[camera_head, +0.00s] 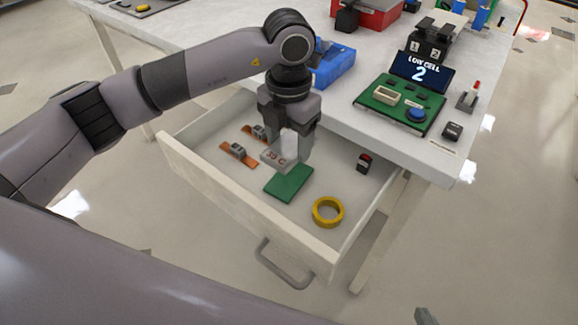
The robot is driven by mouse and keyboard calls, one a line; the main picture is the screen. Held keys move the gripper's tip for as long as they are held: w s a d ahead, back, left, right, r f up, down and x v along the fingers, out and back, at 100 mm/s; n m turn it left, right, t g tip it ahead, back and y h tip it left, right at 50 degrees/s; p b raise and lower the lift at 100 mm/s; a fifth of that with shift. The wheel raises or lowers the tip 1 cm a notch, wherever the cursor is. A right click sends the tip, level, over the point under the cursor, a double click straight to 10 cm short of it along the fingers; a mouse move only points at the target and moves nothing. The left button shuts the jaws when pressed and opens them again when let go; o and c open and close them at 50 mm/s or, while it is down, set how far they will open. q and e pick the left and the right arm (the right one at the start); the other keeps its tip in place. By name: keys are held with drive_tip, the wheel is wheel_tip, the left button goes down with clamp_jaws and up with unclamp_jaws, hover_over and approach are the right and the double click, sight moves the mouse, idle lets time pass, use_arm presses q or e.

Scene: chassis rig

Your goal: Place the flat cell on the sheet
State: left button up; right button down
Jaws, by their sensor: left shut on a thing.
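My left gripper (290,140) points down into the open drawer and is shut on the flat cell (277,159), a flat grey piece with dark lettering. A white part shows between the fingers. The green sheet (289,183) lies flat on the drawer floor, just below and in front of the cell in the picture. The cell appears to be above the sheet's far edge; I cannot tell whether they touch. A small grey piece at the bottom edge (425,316) looks like the tip of my right gripper; its jaws are not shown.
The open drawer (215,183) also holds a yellow ring (328,212), a small black item (364,163) and two orange strips with metal clips (238,153). On the table (335,110) stand a blue box (332,65) and a green panel (400,105) whose screen (422,71) reads "LOW CELL 2".

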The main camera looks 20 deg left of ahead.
sight(289, 146)
use_arm(q)
wheel_tip(289, 146, down, 4)
drive_tip(key=shift+w, duration=0.1)
drive_tip(key=shift+f, duration=1.9)
drive_tip(key=shift+f, duration=0.1)
drive_tip(key=o, duration=0.8)
drive_tip(key=shift+f+b, duration=0.15)
drive_tip(key=shift+b, duration=0.2)
drive_tip(key=o, duration=0.4)
drive_tip(key=shift+r, duration=0.2)
drive_tip(key=shift+r, duration=0.35)
wheel_tip(289, 146, up, 11)
drive_tip(key=shift+r+p, duration=0.2)
drive_tip(key=shift+p, duration=0.2)
